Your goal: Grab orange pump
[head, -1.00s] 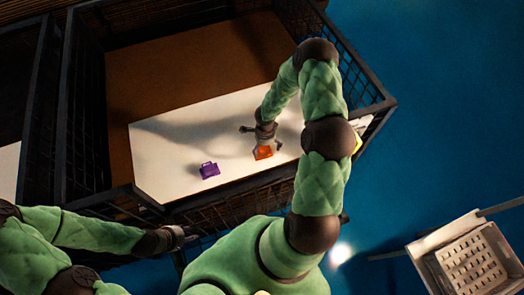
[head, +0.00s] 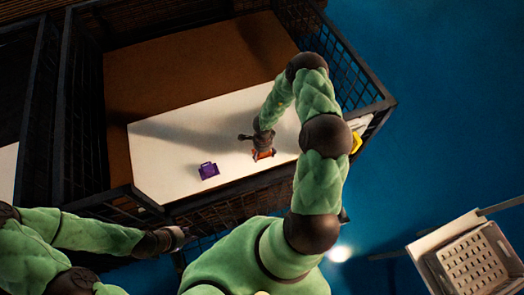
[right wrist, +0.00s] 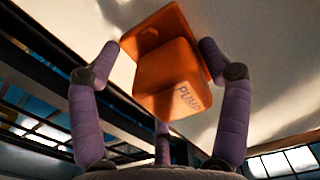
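The orange pump (head: 264,157) stands on the white surface near its front edge, right of the purple item. My right gripper (head: 262,148) is low over the pump and partly covers it from above. In the right wrist view the orange pump (right wrist: 172,80), lettered "PUMP", sits between the spread fingers of my right gripper (right wrist: 160,55). The right fingertip overlaps the pump's edge, and a small gap shows at the left fingertip. A third finger is mostly hidden behind the pump. My left gripper (head: 180,238) is low at the left, outside the basket; its fingers are too dark to read.
A purple item with a handle (head: 208,171) lies on the white surface (head: 165,160), left of the pump. A black wire-mesh basket wall (head: 235,188) surrounds the surface. A yellow item (head: 356,142) is at the right edge. A pale crate (head: 470,258) stands at the lower right.

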